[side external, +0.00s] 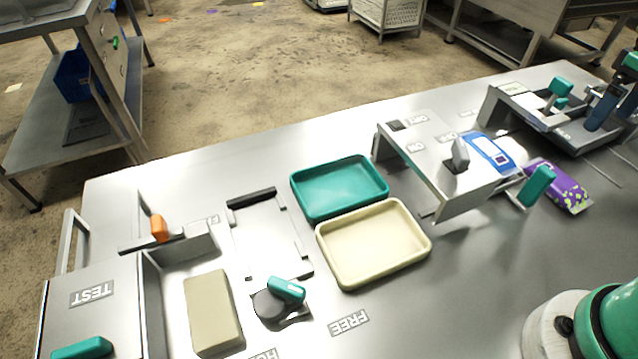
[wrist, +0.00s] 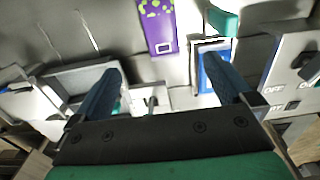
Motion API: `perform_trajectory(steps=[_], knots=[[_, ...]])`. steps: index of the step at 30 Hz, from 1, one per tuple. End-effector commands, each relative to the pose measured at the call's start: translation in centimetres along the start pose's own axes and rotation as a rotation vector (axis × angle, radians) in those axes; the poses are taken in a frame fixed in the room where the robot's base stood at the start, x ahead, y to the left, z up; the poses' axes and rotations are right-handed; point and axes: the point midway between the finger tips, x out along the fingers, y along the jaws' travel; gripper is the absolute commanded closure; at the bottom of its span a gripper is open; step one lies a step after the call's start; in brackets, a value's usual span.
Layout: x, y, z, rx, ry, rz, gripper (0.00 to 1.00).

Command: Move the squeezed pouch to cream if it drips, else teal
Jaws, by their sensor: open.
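A purple pouch with yellow-green spots (side external: 560,185) lies on the bench at the right; it also shows at the top of the wrist view (wrist: 158,25). A blue and white pouch (side external: 490,153) lies at the metal housing beside a teal handle (side external: 537,186); in the wrist view the blue pouch (wrist: 214,72) is partly behind a finger. I cannot tell which pouch is squeezed, and no drip is visible. The teal tray (side external: 302,199) and cream tray (side external: 331,262) stand side by side, empty. My gripper (side external: 604,106) is open and empty at the far right, apart from both pouches.
A metal fixture with a teal handle (side external: 560,88) stands close to my gripper. The labelled housing (side external: 415,140) stands between the pouches and trays. At the left are a TEST box (side external: 95,285), a beige block (side external: 212,312) and a teal-handled knob (side external: 287,290).

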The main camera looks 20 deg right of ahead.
Motion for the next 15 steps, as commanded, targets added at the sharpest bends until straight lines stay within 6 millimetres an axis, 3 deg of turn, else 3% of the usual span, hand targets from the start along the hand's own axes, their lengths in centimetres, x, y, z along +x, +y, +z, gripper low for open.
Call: perform_trajectory(steps=[3,9,15], knots=[[3.0,0.0,-0.1,0.0,0.001,0.001,0.0],[7.1,0.0,-0.1,0.0,0.002,0.002,0.0],[8.8,0.0,-0.1,0.001,0.002,0.002,0.0]])
